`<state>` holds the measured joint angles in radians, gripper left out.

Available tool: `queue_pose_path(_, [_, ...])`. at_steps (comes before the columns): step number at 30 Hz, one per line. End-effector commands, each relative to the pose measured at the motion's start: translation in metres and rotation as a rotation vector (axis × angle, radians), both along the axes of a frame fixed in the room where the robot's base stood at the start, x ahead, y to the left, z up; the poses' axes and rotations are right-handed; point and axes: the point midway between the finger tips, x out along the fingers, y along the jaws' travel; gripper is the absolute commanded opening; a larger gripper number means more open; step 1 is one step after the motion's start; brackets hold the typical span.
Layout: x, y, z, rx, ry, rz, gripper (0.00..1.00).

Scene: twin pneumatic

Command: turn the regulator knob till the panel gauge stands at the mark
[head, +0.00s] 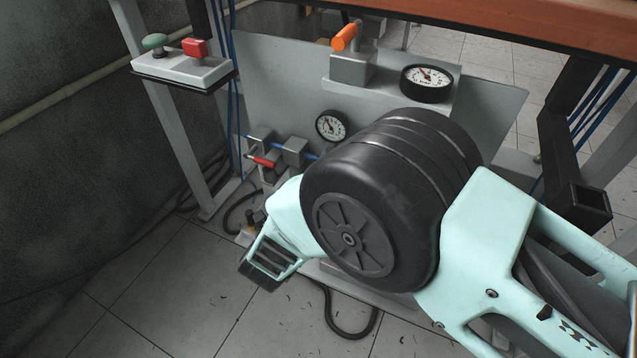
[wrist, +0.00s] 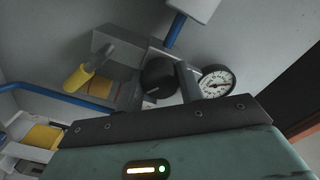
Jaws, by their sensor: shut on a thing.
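The black regulator knob (wrist: 157,73) shows in the wrist view. My gripper (wrist: 160,88) is shut on it, with one grey finger on each side. A round white gauge (wrist: 217,83) with a dark needle sits just right of the fingers. In the head view, one black-rimmed gauge (head: 427,80) is at the upper right of the grey panel and a smaller gauge (head: 331,126) is lower left; both needles point to the upper left. I cannot make out the mark. My wrist and forearm hide the knob and fingers in the head view.
An orange handle (head: 345,37) stands on a grey block at the panel top. A red-handled valve (head: 263,161) is at the left. A box (head: 184,68) carries green and red buttons. A yellow-handled valve (wrist: 79,77) and blue tube are left of the knob.

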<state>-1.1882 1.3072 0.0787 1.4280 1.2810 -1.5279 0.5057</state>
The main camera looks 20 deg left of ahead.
Motion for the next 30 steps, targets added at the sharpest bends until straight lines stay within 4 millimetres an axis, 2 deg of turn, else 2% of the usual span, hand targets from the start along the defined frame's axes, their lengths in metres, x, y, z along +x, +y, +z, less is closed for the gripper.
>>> queue_pose_path(9, [-0.0017,0.0010,-0.0014,0.114,-0.005,0.003,0.14])
queue_pose_path(25, [-0.0022,0.0013,-0.0015,0.135,-0.005,0.004,0.14])
queue_pose_path(26, [-0.0022,0.0013,-0.0015,0.135,-0.005,0.004,0.42])
queue_pose_path(27, [-0.0022,0.0012,-0.0014,0.135,-0.005,0.004,0.54])
queue_pose_path(28, [-0.0020,0.0012,-0.0013,0.135,-0.006,0.004,0.59])
queue_pose_path(30, [-0.0016,0.0010,-0.0010,0.135,-0.007,0.003,0.59])
